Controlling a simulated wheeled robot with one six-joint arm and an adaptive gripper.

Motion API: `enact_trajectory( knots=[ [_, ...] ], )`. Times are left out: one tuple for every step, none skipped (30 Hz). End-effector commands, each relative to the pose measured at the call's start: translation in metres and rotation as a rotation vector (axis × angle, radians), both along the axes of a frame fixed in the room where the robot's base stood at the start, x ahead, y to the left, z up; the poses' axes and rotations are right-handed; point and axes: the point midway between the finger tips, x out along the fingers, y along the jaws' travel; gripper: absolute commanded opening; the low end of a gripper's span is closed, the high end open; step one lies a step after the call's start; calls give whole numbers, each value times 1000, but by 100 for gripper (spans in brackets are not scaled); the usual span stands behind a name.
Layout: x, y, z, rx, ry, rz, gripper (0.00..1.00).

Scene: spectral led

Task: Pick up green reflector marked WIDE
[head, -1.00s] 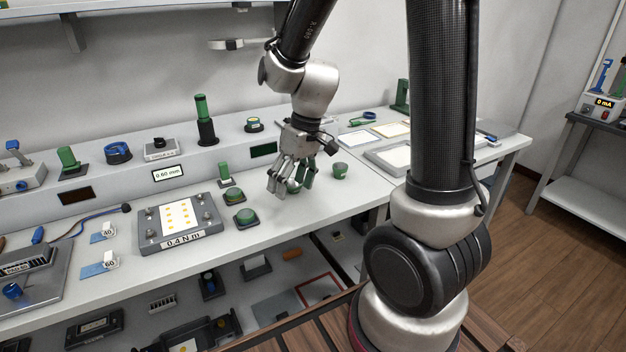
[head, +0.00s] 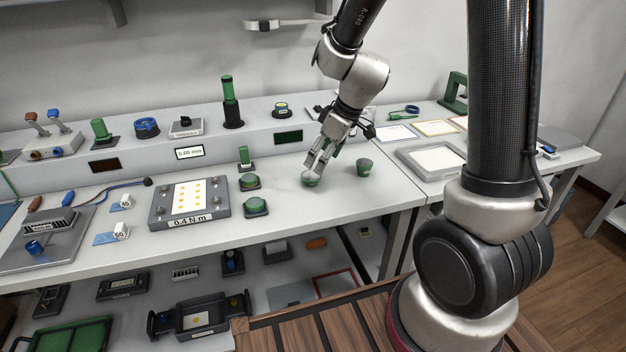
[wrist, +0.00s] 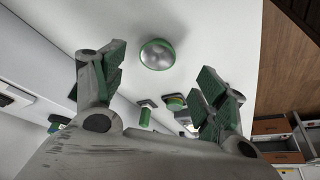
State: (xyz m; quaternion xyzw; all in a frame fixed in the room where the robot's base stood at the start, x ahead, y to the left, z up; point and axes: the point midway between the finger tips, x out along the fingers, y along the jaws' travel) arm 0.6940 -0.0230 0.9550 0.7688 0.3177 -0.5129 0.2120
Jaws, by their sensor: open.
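Two small green reflectors stand on the bench: one (head: 311,181) just below my fingertips, the other (head: 364,167) a little to the right. No WIDE marking is legible on either. My gripper (head: 320,158) is open and empty, tilted down over the left one. In the wrist view one reflector (wrist: 157,54) with a green rim and pale bowl lies beyond and between the spread fingers (wrist: 163,78), apart from them. I cannot tell for sure which of the two it is.
Two green round pieces on dark bases (head: 250,182) (head: 255,206) and a small green post (head: 244,157) stand left of the gripper. A grey 0.4 Nm plate (head: 190,204) lies farther left. The bench front between the reflectors and the edge is clear.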

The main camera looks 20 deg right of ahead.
Motion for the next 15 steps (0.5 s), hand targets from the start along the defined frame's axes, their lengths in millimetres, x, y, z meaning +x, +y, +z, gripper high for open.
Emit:
enact_trajectory(
  knots=[
    [1, 1, -5, -2, 1, 3, 72],
    [2, 3, -9, -1, 2, 4, 72],
    [4, 4, -13, -1, 3, 4, 72],
    [5, 5, -17, -2, 3, 4, 72],
    [6, 6, -20, -1, 2, 3, 72],
    [8, 7, -25, -2, 2, 2, 72],
    [10, 8, -28, -1, 3, 3, 72],
    [11, 9, -32, -1, 3, 3, 72],
    [14, 11, -38, -2, 4, 2, 72],
    [16, 12, -42, -2, 4, 2, 72],
    [19, 14, -47, -2, 4, 2, 72],
    [21, 16, -52, -1, 5, 2, 72],
    [22, 17, -56, 0, 4, 2, 72],
    [23, 18, -59, -1, 3, 2, 72],
    [24, 19, -63, -1, 2, 1, 72]
  ],
)
